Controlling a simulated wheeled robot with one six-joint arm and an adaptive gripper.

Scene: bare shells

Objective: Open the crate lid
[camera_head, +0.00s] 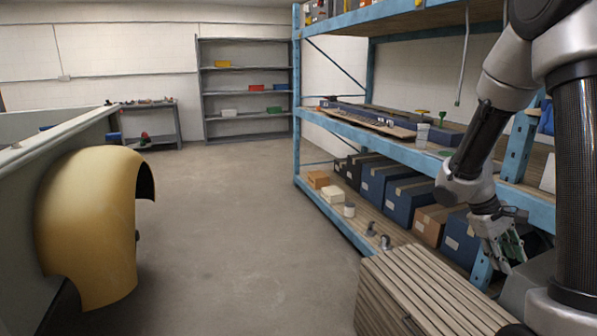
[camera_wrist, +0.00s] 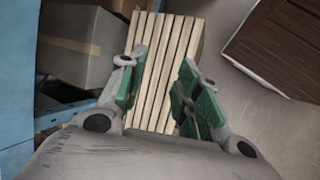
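The crate (camera_head: 385,315) is a slatted wooden box at the bottom of the head view, in front of the blue rack. Its slatted lid (camera_head: 432,290) lies flat on top and looks closed. In the wrist view the lid (camera_wrist: 177,48) shows as pale slats beyond and between the fingers. My gripper (camera_head: 510,258) is at the right in the head view, above and beyond the lid's right side. In the wrist view my gripper (camera_wrist: 158,90) has its green-padded fingers apart with nothing between them. I cannot tell the exact gap to the lid.
The blue rack (camera_head: 345,228) stands close behind the crate, with blue boxes (camera_head: 381,184) and cardboard boxes on its lower shelf. A yellow curved shell (camera_head: 88,225) is at the left. The floor (camera_head: 235,215) between is clear. A brown slatted panel (camera_wrist: 283,45) shows in the wrist view.

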